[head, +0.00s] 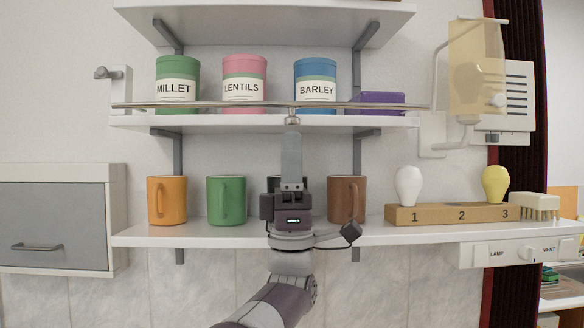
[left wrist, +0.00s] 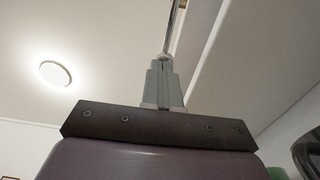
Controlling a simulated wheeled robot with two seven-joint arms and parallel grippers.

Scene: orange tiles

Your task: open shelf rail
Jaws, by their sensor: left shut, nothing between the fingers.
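The shelf rail (head: 200,105) is a thin metal bar that runs level across the front of the middle shelf (head: 225,122), in front of the tins. A small metal knob (head: 292,121) hangs under its middle. My left gripper (head: 292,138) points upward from below, with its grey fingers shut and empty, their tips just under the knob. Whether they touch the knob I cannot tell. In the left wrist view the shut fingers (left wrist: 164,85) reach up toward the rail (left wrist: 174,25), which runs away from the camera. My right gripper is not in view.
Millet (head: 176,72), lentils (head: 244,70) and barley (head: 315,70) tins and a purple box (head: 382,102) stand behind the rail. Mugs (head: 167,200) stand on the lower shelf, one behind my gripper. A numbered bulb block (head: 440,216) is to the right.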

